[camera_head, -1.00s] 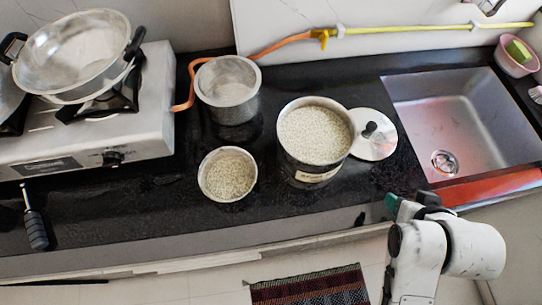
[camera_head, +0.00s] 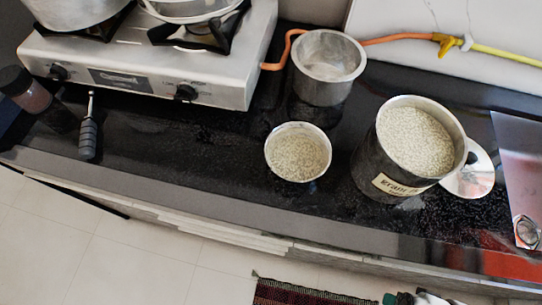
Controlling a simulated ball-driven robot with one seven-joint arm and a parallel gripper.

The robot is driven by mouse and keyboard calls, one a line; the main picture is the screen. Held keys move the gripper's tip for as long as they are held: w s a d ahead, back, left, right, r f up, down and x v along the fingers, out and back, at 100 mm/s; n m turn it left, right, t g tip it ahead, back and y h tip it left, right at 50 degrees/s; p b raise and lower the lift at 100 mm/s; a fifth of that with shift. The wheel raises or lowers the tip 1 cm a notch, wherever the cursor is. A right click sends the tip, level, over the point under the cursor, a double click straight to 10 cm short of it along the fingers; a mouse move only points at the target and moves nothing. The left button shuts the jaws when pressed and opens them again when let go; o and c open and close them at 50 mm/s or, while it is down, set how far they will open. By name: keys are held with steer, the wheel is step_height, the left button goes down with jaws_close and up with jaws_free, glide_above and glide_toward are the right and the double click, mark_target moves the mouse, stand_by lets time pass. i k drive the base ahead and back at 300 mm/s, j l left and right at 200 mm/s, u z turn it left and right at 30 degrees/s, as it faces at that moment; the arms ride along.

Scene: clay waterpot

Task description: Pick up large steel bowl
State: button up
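An open, empty steel vessel (camera_head: 328,88) stands on the black counter, right of the stove. A wide steel pan (camera_head: 190,10) on the stove is cut off by the top edge. A small steel bowl of grain (camera_head: 298,152) stands in front of the open vessel. I cannot tell for certain which is the large steel bowl. Only a small piece of my arm shows at the bottom edge, right of centre, well in front of the counter. My gripper's fingers are not in view.
A labelled grain pot (camera_head: 375,160) stands right of the small bowl, with a lid (camera_head: 470,175) beside it. The stove (camera_head: 222,75) is at left. A lighter (camera_head: 88,135) and a dark jar (camera_head: 30,90) lie near the counter's left front. A sink (camera_head: 525,160) is at right.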

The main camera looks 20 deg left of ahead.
mark_target(296, 151)
steer(key=l+u, duration=0.2)
steer(key=u, duration=0.2)
steer(key=l+u, duration=0.2)
steer(key=u, duration=0.2)
